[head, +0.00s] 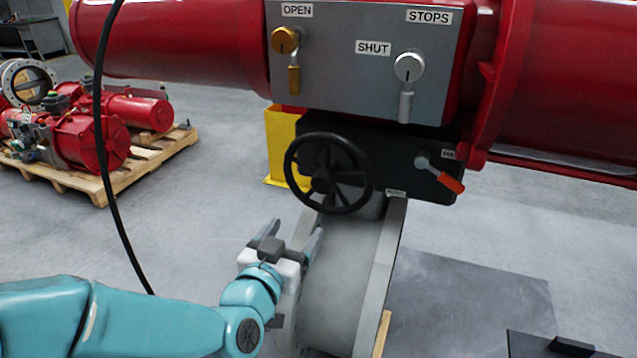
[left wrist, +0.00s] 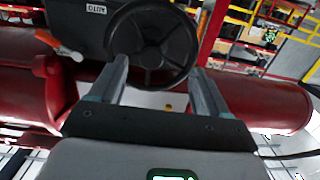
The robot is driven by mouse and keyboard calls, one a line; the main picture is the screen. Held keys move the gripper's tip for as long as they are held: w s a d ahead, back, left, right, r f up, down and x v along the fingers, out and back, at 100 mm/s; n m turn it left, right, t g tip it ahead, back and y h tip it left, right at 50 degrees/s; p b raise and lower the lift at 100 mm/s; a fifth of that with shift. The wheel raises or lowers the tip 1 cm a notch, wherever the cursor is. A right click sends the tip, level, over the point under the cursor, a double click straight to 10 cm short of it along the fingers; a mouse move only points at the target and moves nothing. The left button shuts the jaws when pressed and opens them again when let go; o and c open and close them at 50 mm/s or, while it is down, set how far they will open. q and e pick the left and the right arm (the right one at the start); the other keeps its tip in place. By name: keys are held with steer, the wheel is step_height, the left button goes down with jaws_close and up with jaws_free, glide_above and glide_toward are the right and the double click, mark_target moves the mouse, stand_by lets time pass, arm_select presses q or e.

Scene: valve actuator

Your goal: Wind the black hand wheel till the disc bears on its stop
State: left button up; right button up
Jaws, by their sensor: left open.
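The black hand wheel (head: 328,173) with its spokes is on the front of the black gearbox (head: 400,158), under the grey panel. It also shows in the left wrist view (left wrist: 151,44), beyond my fingers. My left gripper (head: 292,236) is open and empty, below the wheel in the head view and pointing up toward it. In the left wrist view its two fingers (left wrist: 158,75) stand apart, with the lower rim of the wheel between and beyond their tips; I cannot tell whether they touch. The disc is not clearly visible. My right gripper is not in view.
A lever with an orange-red grip (head: 450,182) is right of the wheel. The grey panel (head: 352,80) above carries a brass knob (head: 286,42) and a silver knob (head: 408,68). A black cable (head: 103,150) hangs at left. A pallet (head: 150,165) holds red actuators.

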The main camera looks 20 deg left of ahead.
mark_target(321, 185)
arm_select(q)
steer(key=shift+t, duration=0.4)
steer(key=w+r+p, duration=0.1)
steer(key=w, duration=0.4)
steer(key=w+d+r+p, duration=0.1)
steer(key=w, duration=0.4)
steer(key=w+r, duration=0.1)
steer(key=w, duration=0.4)
steer(key=shift+d+p, duration=0.15)
steer(key=shift+p, duration=0.25)
steer(key=shift+w+f, duration=0.1)
steer(key=shift+w, duration=0.2)
steer(key=shift+s, duration=0.1)
jaws_close()
